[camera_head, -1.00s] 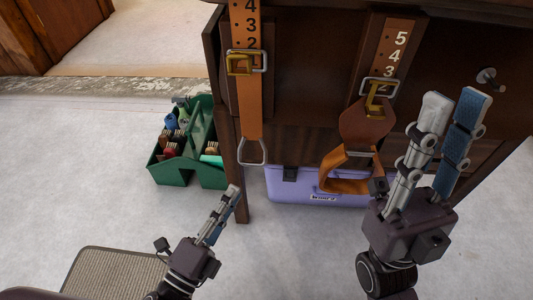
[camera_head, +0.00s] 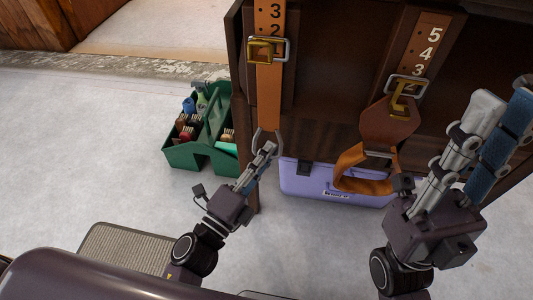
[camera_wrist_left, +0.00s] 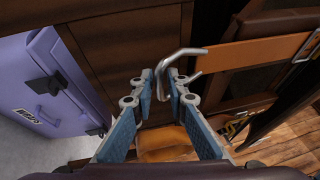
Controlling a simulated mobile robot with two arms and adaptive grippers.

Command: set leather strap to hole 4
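The left orange leather strap (camera_head: 268,105) hangs down the front of the dark wooden rack. Numbers 3 and 2 show above its brass-and-steel buckle (camera_head: 267,50). A metal loop (camera_head: 279,138) hangs at its lower end and also shows in the left wrist view (camera_wrist_left: 196,51). My left gripper (camera_head: 268,150) is at this loop, its fingers apart, with part of the loop between the fingertips. The right strap (camera_head: 427,45) shows 5, 4 and 3 above its buckle (camera_head: 407,88); an orange loop of leather (camera_head: 358,172) hangs below. My right gripper (camera_head: 505,95) is open and empty, fingers pointing up.
A green caddy (camera_head: 190,155) with bottles and brushes stands on the floor left of the rack. A lilac box (camera_head: 310,182) sits under the rack. A woven mat (camera_head: 125,250) lies front left.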

